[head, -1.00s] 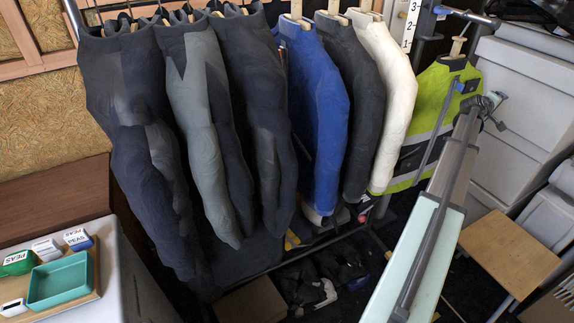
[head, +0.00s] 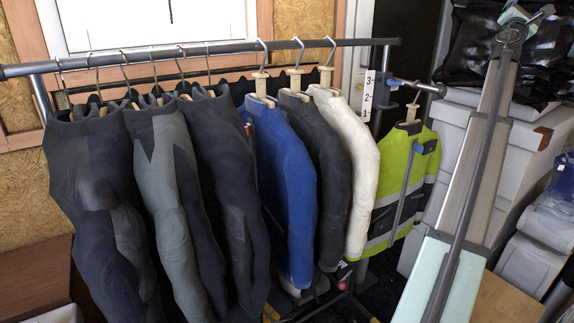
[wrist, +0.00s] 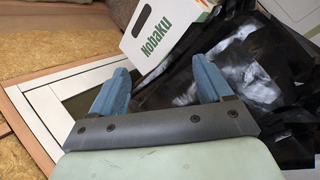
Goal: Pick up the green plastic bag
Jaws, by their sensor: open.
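No green plastic bag shows in either view now. A green packet marked PEAS shows only in the earlier head frame, on a tray at the far left. That spot is now out of the picture. My gripper (wrist: 160,68) has its two blue fingers spread wide apart with nothing between them. In the head view my arm rises on the right side, with its end near the top right, in front of black shiny bags (head: 478,45). These black bags also show in the wrist view (wrist: 240,75), beyond the fingers.
A rail of hanging wetsuits (head: 95,190), a blue jacket (head: 285,180), a white jacket (head: 350,165) and a yellow hi-vis jacket (head: 412,180) fills the middle. Grey bins (head: 530,150) stand at the right. A white Nobaku box (wrist: 160,30) lies beyond the fingers.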

